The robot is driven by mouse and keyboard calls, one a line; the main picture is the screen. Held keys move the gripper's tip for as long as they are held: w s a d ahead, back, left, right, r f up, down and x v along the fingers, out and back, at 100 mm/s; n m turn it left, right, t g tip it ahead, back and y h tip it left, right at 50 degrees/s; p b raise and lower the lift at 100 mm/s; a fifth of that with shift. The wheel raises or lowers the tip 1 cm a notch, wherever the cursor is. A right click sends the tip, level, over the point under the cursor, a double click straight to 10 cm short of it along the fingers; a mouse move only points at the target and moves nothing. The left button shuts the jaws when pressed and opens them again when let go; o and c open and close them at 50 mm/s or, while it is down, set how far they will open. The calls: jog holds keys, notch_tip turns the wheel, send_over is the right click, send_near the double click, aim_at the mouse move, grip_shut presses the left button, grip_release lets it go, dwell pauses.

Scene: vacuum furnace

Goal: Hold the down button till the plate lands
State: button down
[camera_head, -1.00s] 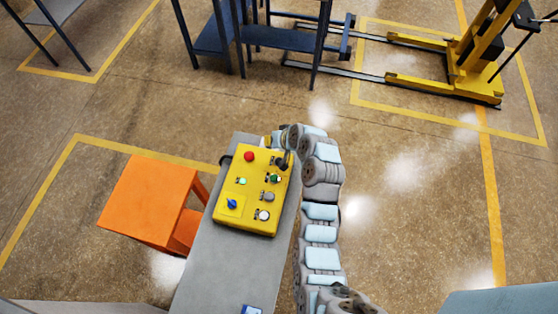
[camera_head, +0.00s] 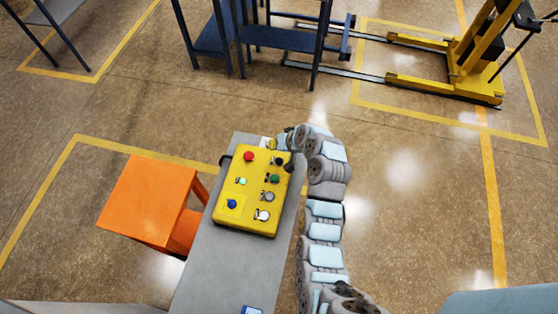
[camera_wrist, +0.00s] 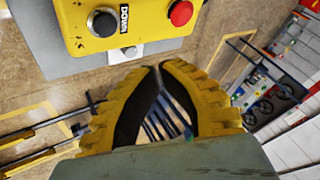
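The down button is a black round button (camera_wrist: 102,22) beside a DOWN label on a yellow control box (camera_wrist: 72,42) in the wrist view. In the head view the black button (camera_head: 279,161) is near the far right corner of the box (camera_head: 247,220). My gripper (camera_wrist: 157,68) has yellow, dark-lined fingers whose tips meet, with nothing seen held. In the wrist view the tips are below the box edge and off the button; their depth is unclear. In the head view the fingers are too small to read. I cannot identify the plate.
A red button (camera_head: 249,156) sits left of the black one, with green (camera_head: 275,179), grey and white buttons nearer. The box stands on a grey stand (camera_head: 215,265) beside an orange stool (camera_head: 150,200). A yellow lift (camera_head: 475,65) and blue frame (camera_head: 275,38) stand beyond open floor.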

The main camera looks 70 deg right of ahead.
jog(key=b, duration=0.2)
send_over(276, 160)
notch_tip(276, 160, down, 6)
jog(key=shift+r, duration=0.2)
jog(key=shift+f+b, duration=0.45)
jog(key=shift+f, duration=0.25)
jog(key=shift+f, duration=0.15)
dwell(0.6)
jog(key=shift+f+b, duration=0.3)
jog(key=shift+b, duration=0.1)
